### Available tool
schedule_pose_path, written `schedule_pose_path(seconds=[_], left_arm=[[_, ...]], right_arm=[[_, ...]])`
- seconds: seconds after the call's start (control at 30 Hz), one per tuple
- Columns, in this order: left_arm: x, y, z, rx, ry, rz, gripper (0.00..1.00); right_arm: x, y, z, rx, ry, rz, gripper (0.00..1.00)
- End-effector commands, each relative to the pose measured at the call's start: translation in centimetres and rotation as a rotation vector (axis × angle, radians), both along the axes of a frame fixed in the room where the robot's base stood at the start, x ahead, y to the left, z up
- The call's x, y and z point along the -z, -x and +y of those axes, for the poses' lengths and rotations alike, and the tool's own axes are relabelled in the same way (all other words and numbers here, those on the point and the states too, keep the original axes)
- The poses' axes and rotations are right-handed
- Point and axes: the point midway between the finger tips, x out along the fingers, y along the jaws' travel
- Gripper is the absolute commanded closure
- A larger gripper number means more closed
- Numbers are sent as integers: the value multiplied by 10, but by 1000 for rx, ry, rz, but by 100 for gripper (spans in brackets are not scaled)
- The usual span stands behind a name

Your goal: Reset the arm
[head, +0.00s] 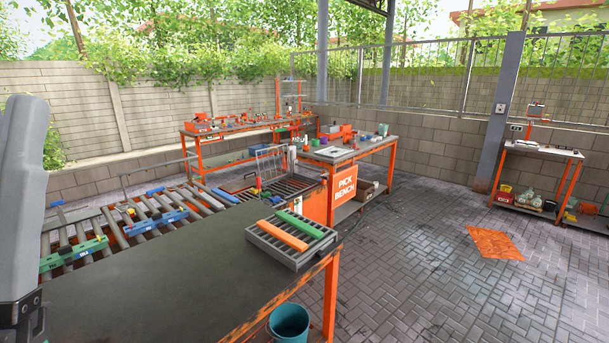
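A part of my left arm, grey with a dark scuffed piece at its lower end, stands at the left edge of the head view; no gripper fingers show there. My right arm and both grippers are out of view. A grey slatted tray (279,256) sits at the right end of the dark workbench (170,285). An orange plank (282,236) and a green plank (299,224) lie side by side on the tray.
A roller conveyor (122,240) with blue and green labelled pieces runs behind the bench. A teal bucket (289,324) is below the bench's right end. The orange pick bench (343,187) stands farther back. The bench top left of the tray is clear.

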Motion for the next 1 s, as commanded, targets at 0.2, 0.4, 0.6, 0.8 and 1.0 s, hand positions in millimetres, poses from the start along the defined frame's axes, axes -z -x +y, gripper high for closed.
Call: schedule_pose_path(seconds=[0.2,0.4,0.6,0.8,1.0], left_arm=[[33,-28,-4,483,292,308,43],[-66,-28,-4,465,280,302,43],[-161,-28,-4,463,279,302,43],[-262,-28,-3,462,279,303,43],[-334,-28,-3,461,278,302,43]], right_arm=[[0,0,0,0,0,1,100],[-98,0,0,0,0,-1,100],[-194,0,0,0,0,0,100],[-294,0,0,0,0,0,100],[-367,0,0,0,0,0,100]])
